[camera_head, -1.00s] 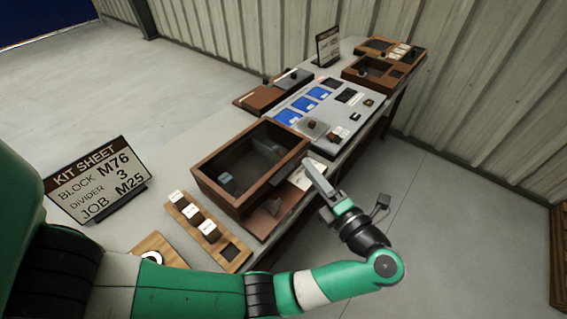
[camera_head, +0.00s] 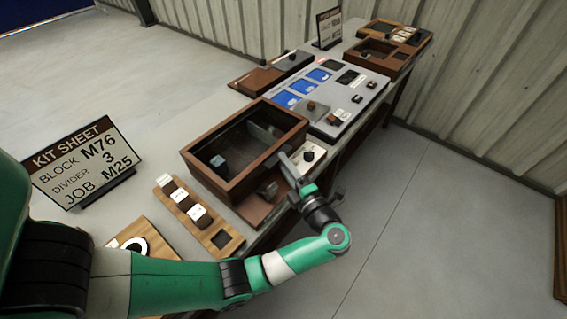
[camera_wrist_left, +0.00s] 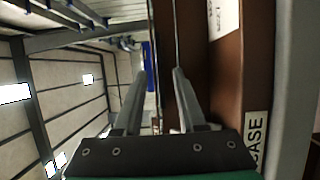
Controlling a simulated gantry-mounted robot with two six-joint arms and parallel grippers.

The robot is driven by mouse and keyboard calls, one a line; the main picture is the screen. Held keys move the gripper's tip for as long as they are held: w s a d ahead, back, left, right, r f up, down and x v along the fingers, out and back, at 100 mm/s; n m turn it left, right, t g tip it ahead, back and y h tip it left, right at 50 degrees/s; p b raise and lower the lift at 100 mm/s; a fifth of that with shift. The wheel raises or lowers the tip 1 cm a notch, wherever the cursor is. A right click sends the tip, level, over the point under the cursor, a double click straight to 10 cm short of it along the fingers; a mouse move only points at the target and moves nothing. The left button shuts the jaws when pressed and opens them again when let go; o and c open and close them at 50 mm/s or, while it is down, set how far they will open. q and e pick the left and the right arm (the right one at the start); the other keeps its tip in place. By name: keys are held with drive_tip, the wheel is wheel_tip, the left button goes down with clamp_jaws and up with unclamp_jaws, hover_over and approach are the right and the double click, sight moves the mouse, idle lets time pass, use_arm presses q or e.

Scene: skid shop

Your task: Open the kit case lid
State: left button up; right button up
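The kit case is a brown wooden box (camera_head: 225,185) near the front edge of the bench in the head view. Its dark interior shows a small blue-grey block and a grey upright piece. I cannot tell whether a clear lid covers the top. My left gripper (camera_head: 287,158) is at the case's right front corner. In the left wrist view its two fingers (camera_wrist_left: 158,85) are spread apart. A brown panel (camera_wrist_left: 228,85) with a label reading CASE runs close beside the right finger; contact is unclear. My right gripper is not in view.
A kit sheet sign (camera_head: 83,163) stands at left. A wooden holder (camera_head: 222,238) with labelled blocks lies in front of the case. A grey panel (camera_head: 325,118) with blue areas lies behind it. Open floor is to the right of the bench.

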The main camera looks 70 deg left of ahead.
use_arm(q)
drive_tip(key=shift+s+a, duration=0.1)
drive_tip(key=shift+a, duration=0.55)
clamp_jaws()
idle(0.9)
